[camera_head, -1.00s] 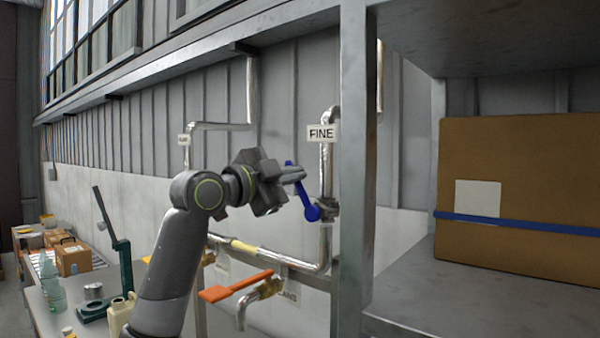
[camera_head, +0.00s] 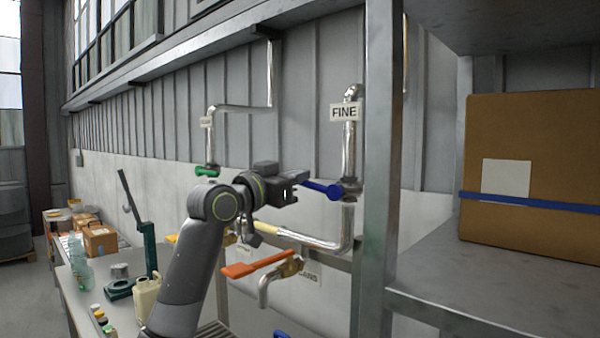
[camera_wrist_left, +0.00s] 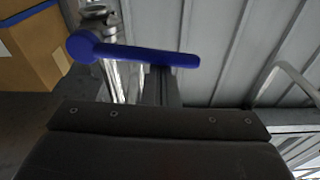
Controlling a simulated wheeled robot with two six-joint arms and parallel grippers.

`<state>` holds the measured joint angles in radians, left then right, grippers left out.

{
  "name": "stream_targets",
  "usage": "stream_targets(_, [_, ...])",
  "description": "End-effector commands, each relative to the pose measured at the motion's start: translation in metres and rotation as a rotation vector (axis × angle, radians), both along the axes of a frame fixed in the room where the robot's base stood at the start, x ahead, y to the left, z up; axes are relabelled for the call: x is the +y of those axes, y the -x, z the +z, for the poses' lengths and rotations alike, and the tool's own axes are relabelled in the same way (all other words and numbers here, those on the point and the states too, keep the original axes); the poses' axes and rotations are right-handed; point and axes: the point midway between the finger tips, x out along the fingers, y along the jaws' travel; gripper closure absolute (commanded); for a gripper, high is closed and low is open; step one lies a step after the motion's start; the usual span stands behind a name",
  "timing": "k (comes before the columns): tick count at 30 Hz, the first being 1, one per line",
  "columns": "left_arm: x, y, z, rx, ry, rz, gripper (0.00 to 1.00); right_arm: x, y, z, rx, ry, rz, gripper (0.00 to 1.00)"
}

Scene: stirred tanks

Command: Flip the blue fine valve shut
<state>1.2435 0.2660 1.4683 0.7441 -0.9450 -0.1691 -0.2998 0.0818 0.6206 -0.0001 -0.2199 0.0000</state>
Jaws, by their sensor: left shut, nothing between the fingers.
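The blue fine valve handle (camera_head: 322,188) is on the metal pipe under the FINE sign (camera_head: 345,112). It lies nearly level, crosswise to the upright pipe, with its free end toward my left gripper. My left gripper (camera_head: 300,184) is shut and empty, close to that free end; part of the handle's end is hidden by it. In the left wrist view the blue handle (camera_wrist_left: 140,54) lies across the picture just beyond the dark gripper body. Whether the gripper touches it I cannot tell. My right gripper is out of view.
An orange lever (camera_head: 255,264) on a lower tap sits below my arm. A green handle (camera_head: 207,171) is on the pipe to the left. A grey shelf post (camera_head: 378,200) stands just right of the valve, beside a cardboard box (camera_head: 530,240). A bench with bottles is lower left.

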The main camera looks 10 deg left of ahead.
Motion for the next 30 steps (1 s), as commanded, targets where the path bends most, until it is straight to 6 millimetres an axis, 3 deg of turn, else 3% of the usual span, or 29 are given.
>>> stream_targets(12, [0.0021, -0.0018, -0.0103, 0.001, -0.001, 0.0, 1.0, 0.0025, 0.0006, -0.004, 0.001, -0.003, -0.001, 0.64])
stream_targets(30, [0.0016, -0.002, -0.0058, -0.001, -0.002, 0.0, 1.0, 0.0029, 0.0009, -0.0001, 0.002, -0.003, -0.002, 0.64])
